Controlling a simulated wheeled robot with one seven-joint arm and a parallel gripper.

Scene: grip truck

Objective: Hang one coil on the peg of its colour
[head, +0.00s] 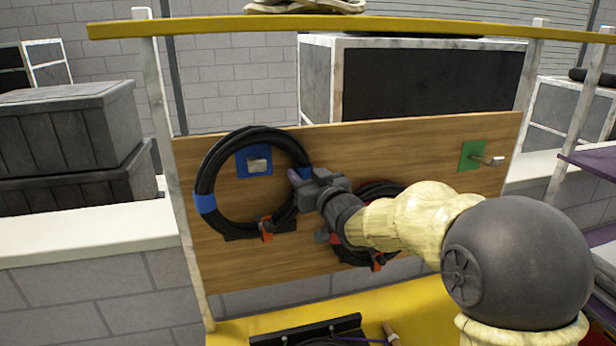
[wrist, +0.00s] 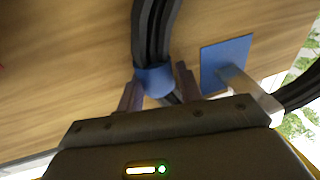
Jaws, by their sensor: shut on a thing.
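A large black coil (head: 203,172) with blue bands is in front of the wooden board, its loop around the blue plate (head: 241,160) and pale peg (head: 258,165). My gripper (head: 297,178) is shut on the coil's right side at a blue band, which shows between the fingers in the wrist view (wrist: 153,80). The blue plate (wrist: 224,58) and peg (wrist: 250,92) are right of the fingers there. I cannot tell whether the coil rests on the peg. A black coil with red bands (head: 378,188) is partly hidden behind my arm. The green plate's peg (head: 492,160) is bare.
The wooden board (head: 340,145) stands upright under a yellow rail (head: 300,24). A yellow surface (head: 420,310) with a black tray (head: 305,330) lies below. Dark bins (head: 70,130) stand at left behind a low wall. The board between the red-banded coil and green plate is clear.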

